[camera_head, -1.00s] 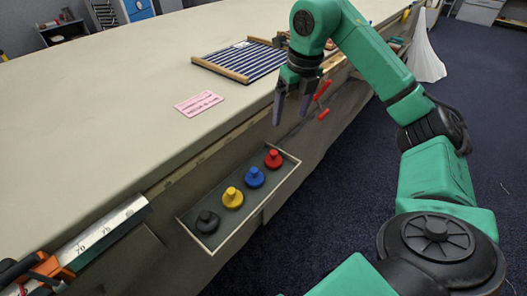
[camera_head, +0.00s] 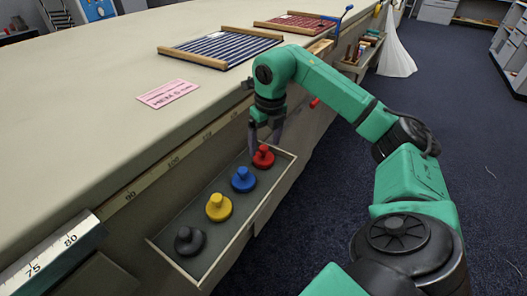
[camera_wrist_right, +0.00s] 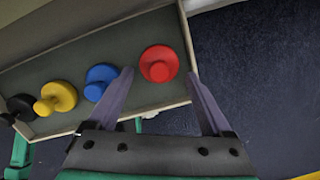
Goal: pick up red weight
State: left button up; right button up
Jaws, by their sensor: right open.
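The red weight (camera_head: 263,157) stands upright with its knob up at the far end of an open drawer tray (camera_head: 220,258). In the right wrist view the red weight (camera_wrist_right: 159,64) lies ahead of and between the two fingertips. My right gripper (camera_head: 266,146) is open and empty, just above the red weight; its fingers also show in the right wrist view (camera_wrist_right: 160,82). Whether the fingers touch the weight, I cannot tell. My left gripper is not in view.
A blue weight (camera_head: 243,180), a yellow weight (camera_head: 218,207) and a black weight (camera_head: 189,240) stand in a row in the same tray. A pink card (camera_head: 168,93) and a blue striped board (camera_head: 220,48) lie on the table (camera_head: 60,120).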

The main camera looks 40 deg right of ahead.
aim_at(264, 148)
jog(key=f, duration=0.3)
jog(key=f+b, duration=0.1)
jog(key=f, duration=0.1)
jog(key=shift+w, duration=0.3)
jog(key=shift+r, duration=0.15)
jog(key=c, duration=1.2)
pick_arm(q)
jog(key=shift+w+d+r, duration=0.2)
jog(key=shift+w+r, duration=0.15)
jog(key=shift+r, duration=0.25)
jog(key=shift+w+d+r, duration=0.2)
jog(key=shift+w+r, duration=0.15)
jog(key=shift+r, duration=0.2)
pick_arm(e)
grip_shut()
jog(key=shift+r, duration=0.15)
